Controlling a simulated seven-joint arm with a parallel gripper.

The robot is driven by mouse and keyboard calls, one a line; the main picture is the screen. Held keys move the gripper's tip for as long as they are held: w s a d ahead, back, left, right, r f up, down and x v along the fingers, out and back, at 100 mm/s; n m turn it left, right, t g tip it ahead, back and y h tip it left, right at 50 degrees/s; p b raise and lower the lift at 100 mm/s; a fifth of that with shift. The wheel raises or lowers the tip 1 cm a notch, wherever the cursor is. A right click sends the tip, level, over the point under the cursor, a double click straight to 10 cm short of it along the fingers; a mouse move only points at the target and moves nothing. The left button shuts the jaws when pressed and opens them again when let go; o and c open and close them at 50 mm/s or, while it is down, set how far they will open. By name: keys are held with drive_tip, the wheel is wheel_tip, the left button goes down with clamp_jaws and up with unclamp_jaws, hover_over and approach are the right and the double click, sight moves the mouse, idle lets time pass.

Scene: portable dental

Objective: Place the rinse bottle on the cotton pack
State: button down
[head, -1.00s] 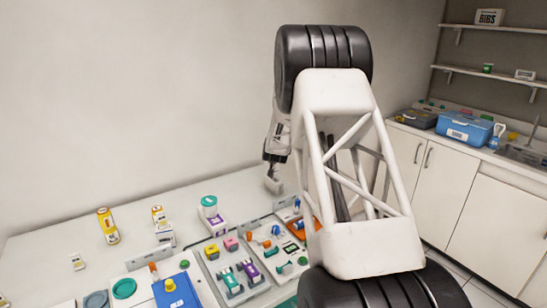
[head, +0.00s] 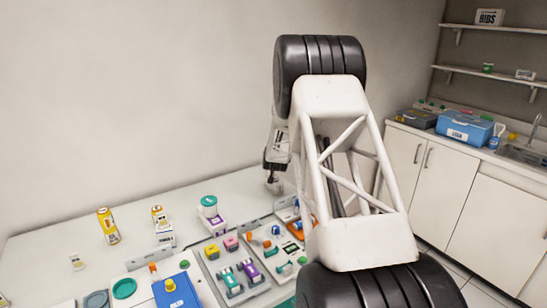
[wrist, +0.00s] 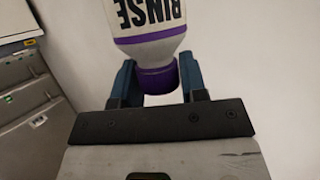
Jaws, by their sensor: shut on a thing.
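My gripper (wrist: 158,76) is shut on the neck and purple cap of the rinse bottle (wrist: 150,42) in the wrist view. The bottle is white with a purple band and large dark "RINSE" lettering, upside down in that picture; its far end is cut off by the frame's top edge. In the head view my gripper (head: 273,186) is small, at the back right of the table, and the bottle cannot be made out there. I cannot tell for sure which item is the cotton pack; a white and purple pack (head: 216,224) stands under a teal-lidded container.
The table (head: 60,222) holds a yellow bottle (head: 108,226), a small yellow-white bottle (head: 159,217) by a white box (head: 166,239), a blue box (head: 176,291), and grey trays of small coloured parts in front. The table's back strip is mostly bare, against a wall.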

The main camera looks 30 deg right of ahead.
drive_tip(key=c, duration=0.6)
unclamp_jaws()
drive_tip(key=shift+c, duration=0.2)
drive_tip(key=shift+r, duration=0.1)
drive_tip(key=shift+v, duration=1.1)
drive_tip(key=v, duration=0.9)
drive_tip(key=shift+s+a+r, duration=0.15)
drive_tip(key=shift+s, duration=0.15)
drive_tip(key=shift+a, duration=0.1)
